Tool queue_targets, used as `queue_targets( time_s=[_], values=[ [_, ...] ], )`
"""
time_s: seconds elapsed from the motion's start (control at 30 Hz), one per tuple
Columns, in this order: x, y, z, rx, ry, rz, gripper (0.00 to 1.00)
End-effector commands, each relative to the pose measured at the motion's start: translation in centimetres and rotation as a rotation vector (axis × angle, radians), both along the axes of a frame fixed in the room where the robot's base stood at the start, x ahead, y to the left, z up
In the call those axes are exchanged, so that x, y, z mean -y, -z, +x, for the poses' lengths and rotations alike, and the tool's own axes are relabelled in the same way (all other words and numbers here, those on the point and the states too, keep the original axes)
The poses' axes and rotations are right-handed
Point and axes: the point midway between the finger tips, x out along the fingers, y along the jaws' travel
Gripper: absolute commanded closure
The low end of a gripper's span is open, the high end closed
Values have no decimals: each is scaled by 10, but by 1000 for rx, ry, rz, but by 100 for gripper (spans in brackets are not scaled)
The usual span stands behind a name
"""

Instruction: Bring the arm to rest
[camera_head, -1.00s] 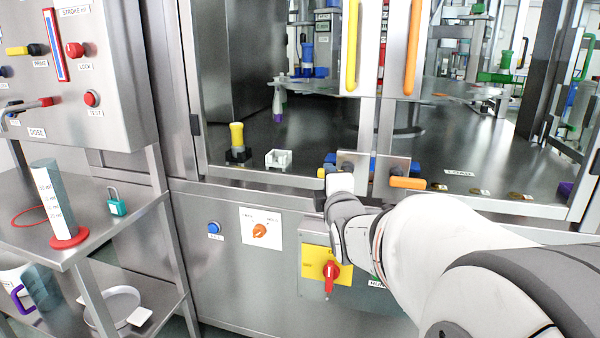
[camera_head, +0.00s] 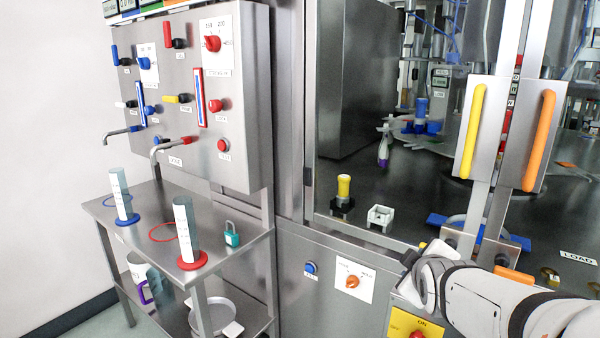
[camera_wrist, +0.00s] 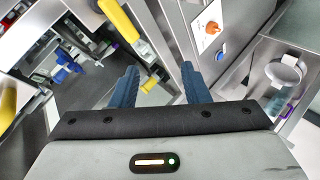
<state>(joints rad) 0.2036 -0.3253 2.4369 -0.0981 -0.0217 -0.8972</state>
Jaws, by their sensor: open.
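My gripper shows in the wrist view (camera_wrist: 158,88) with its two dark blue fingers well apart and nothing held between them. In the head view my white and grey arm reaches in from the lower right. Its gripper end (camera_head: 415,258) is in front of the machine's lower front, just left of the orange latch, and its fingers are hard to make out there. In the wrist view a yellow-ended latch (camera_wrist: 150,84) shows beyond the gap between the fingers; I cannot tell how far off it is.
Yellow (camera_head: 473,130) and orange (camera_head: 538,140) door handles stand above my arm. A red-and-yellow switch (camera_head: 416,325) is just below it. Left are a control panel (camera_head: 250,60) and a steel shelf (camera_head: 95,206) with two cylinders. A yellow-topped part (camera_head: 343,188) and white block (camera_head: 381,216) sit inside the machine.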

Motion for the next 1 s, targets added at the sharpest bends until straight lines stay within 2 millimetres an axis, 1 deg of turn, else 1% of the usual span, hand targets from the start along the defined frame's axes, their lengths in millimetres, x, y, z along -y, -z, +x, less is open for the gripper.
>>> queue_targets(
  time_s=[0.03,0.17,0.3,0.5,0.6,0.7,0.8,1.0],
  values=[
    [-8,-24,-9,-46,24,65,58],
    [-27,-40,-37,-182,117,246,58],
    [-47,-61,-73,-337,243,412,58],
    [-70,-93,-127,-541,451,584,58],
    [-78,-105,-149,-614,539,630,58],
    [-82,-110,-163,-661,598,654,58],
    [-84,-111,-170,-683,629,665,58],
    [-84,-109,-171,-687,637,668,58]
  ],
)
